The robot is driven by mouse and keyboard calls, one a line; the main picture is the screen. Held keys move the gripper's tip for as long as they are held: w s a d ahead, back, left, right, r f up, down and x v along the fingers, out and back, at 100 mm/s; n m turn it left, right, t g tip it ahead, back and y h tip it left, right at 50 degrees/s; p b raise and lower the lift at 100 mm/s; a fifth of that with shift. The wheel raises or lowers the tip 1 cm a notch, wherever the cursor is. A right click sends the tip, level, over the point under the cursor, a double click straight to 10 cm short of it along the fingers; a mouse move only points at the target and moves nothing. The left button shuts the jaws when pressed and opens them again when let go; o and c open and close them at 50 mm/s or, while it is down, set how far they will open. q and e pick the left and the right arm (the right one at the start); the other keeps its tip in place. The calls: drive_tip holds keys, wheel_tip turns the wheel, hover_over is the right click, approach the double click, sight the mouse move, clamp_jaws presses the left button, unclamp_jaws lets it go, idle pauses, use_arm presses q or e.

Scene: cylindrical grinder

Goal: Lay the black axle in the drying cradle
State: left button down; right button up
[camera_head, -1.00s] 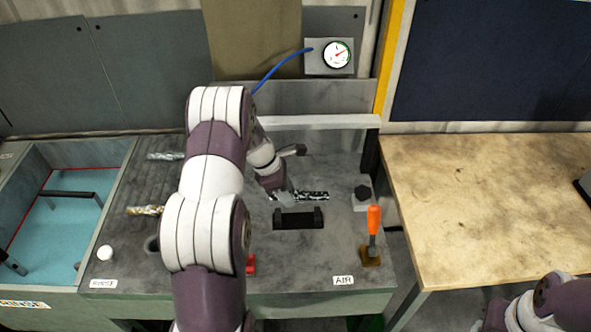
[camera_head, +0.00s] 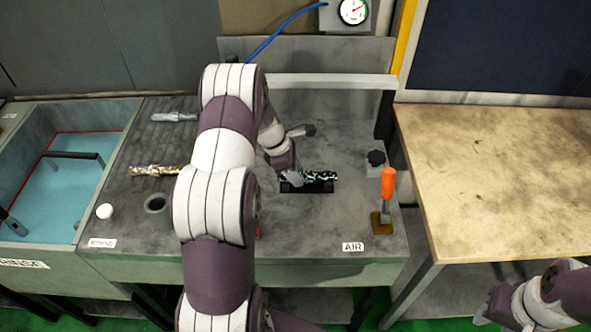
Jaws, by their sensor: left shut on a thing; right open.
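The black axle (camera_head: 321,176), dark with pale glints along it, lies lengthwise left to right over the black drying cradle (camera_head: 310,188). My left gripper (camera_head: 292,178) is shut on the axle's left part. The axle covers most of the cradle; I cannot tell whether it rests in it or hangs just above. My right gripper (camera_head: 484,312) is open and empty at the bottom right, away from the bench.
A silvery axle (camera_head: 174,117) and a golden one (camera_head: 153,170) lie at the bench's left. An orange-handled lever (camera_head: 387,190) and black knob (camera_head: 376,158) stand right of the cradle. The blue rinse tank (camera_head: 60,185) is far left; a wooden table (camera_head: 500,180) is right.

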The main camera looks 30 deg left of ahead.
use_arm(q)
drive_tip(key=shift+r, duration=0.1)
drive_tip(key=c, duration=0.6)
unclamp_jaws()
drive_tip(key=b+v, duration=0.1)
drive_tip(key=v, duration=0.8)
drive_tip(key=shift+s+a, duration=0.1)
drive_tip(key=p+v, duration=0.1)
drive_tip(key=v, duration=0.2)
drive_tip(key=shift+s+r, duration=0.1)
drive_tip(key=shift+r, duration=0.15)
